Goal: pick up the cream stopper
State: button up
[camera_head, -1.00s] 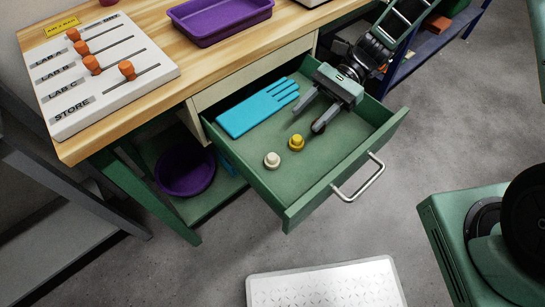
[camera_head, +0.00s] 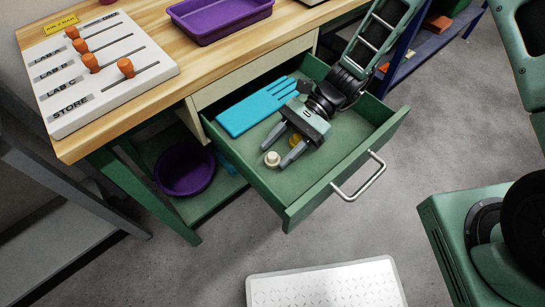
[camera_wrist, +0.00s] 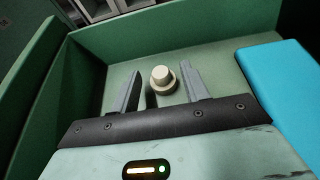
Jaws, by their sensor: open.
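The cream stopper (camera_head: 272,159) stands upright on the floor of the open green drawer (camera_head: 330,187). In the wrist view the cream stopper (camera_wrist: 162,78) lies between and slightly beyond the two fingertips. My gripper (camera_head: 274,157) is open, low in the drawer, with one finger on either side of the stopper's near space; it also shows in the wrist view (camera_wrist: 157,80). I cannot tell whether a finger touches the stopper. A yellow stopper (camera_head: 295,141) is partly hidden behind my gripper.
The drawer walls surround the gripper. A purple tray (camera_head: 220,18) and a slider board (camera_head: 105,75) are on the wooden bench.

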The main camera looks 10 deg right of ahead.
grip_shut()
notch_tip(320, 180, up, 10)
jog(key=p, duration=0.1)
dwell(0.5)
